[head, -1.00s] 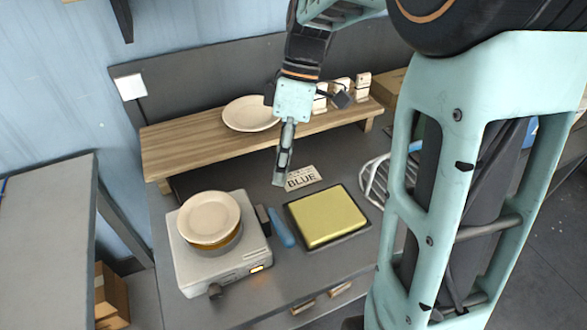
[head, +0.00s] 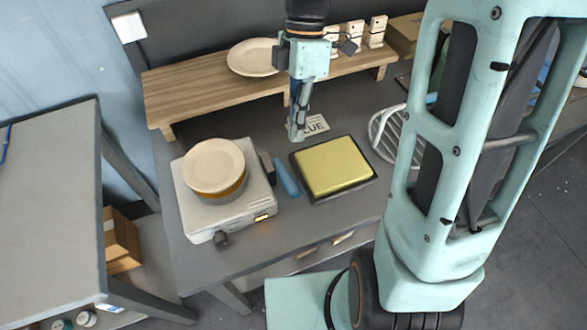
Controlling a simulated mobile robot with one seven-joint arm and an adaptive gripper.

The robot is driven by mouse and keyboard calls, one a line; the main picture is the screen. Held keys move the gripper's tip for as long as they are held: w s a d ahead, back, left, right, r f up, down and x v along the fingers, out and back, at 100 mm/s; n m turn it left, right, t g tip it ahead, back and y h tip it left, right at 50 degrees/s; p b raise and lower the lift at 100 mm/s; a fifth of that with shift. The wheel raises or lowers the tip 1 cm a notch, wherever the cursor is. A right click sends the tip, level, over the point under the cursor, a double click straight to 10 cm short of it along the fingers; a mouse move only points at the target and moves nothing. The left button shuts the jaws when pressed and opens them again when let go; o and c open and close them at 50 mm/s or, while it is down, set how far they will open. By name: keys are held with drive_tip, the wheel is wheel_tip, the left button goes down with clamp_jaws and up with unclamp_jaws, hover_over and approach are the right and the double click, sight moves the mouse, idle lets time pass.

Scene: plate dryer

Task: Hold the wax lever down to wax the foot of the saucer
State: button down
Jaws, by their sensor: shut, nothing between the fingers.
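A pale cream saucer (head: 213,162) rests on a round amber-sided pan (head: 218,194) on top of the white waxing unit (head: 208,213). An orange light glows on the unit's front, beside a dark knob. To the right of the unit are a dark block (head: 266,166) and a blue bar (head: 286,177), which looks like the lever's handle. My gripper (head: 296,137) points down, shut and empty, beyond the blue bar and just left of a lettered card. It is apart from the blue bar and the saucer. The saucer's underside is hidden.
A yellow pad in a dark tray (head: 376,180) lies right of the blue bar. The card (head: 316,124) lies behind it. A wooden shelf (head: 190,97) at the back holds another plate (head: 252,57) and several pale blocks. A white wire rack (head: 390,150) stands at right, near my arm.

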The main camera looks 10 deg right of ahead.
sight(293, 182)
drive_tip(key=x, duration=1)
drive_tip(key=shift+s+f, duration=0.1)
drive_tip(key=shift+f, duration=0.25)
drive_tip(key=shift+f, duration=0.2)
